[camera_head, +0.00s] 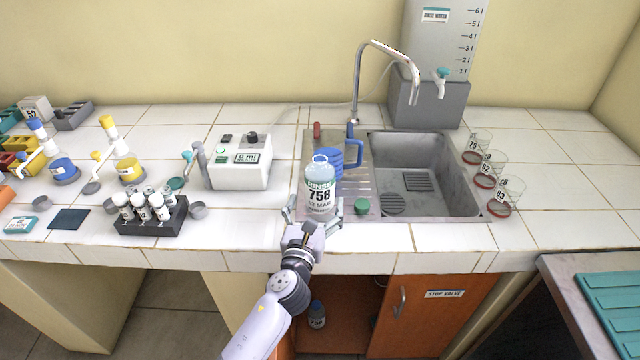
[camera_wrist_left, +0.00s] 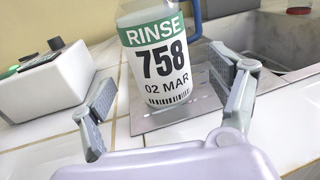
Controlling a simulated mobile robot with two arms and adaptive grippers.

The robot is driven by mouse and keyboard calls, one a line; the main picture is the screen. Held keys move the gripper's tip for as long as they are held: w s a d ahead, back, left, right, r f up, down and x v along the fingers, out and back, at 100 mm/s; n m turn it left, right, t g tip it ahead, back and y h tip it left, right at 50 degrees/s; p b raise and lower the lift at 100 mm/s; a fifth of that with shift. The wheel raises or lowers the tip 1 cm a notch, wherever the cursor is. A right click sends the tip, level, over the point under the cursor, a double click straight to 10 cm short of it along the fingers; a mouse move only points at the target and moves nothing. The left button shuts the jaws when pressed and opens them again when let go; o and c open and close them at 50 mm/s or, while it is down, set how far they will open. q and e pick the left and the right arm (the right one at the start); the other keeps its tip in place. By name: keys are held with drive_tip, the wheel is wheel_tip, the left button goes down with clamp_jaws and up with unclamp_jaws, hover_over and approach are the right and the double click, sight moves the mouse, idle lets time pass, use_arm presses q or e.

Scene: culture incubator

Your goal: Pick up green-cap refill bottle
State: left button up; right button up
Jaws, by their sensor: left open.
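A clear bottle (camera_head: 319,196) labelled RINSE 758 stands upright on the steel drainboard, near the counter's front edge. Its white label with a green band also fills the middle of the left wrist view (camera_wrist_left: 160,62). Its top looks open with a bluish rim, and a green cap (camera_head: 361,205) lies to its right on the steel. My left gripper (camera_head: 314,212) is open, with one finger on each side of the bottle. In the left wrist view a gap shows at the left finger; whether the right finger touches cannot be told. My right gripper is out of view.
The sink (camera_head: 425,180) lies right of the bottle, with a blue-handled item (camera_head: 352,152) behind it. A white device (camera_head: 238,160) stands to the left. A vial rack (camera_head: 150,215) and several glass dishes are farther off. The open cabinet below holds another bottle (camera_head: 317,314).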

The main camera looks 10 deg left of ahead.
use_arm(q)
drive_tip(key=w, duration=0.6)
drive_tip(key=shift+r, duration=0.15)
drive_tip(key=shift+s, duration=0.1)
drive_tip(key=shift+c, duration=0.3)
drive_tip(key=c, duration=1.6)
drive_tip(key=shift+r, duration=0.15)
drive_tip(key=shift+c, duration=0.2)
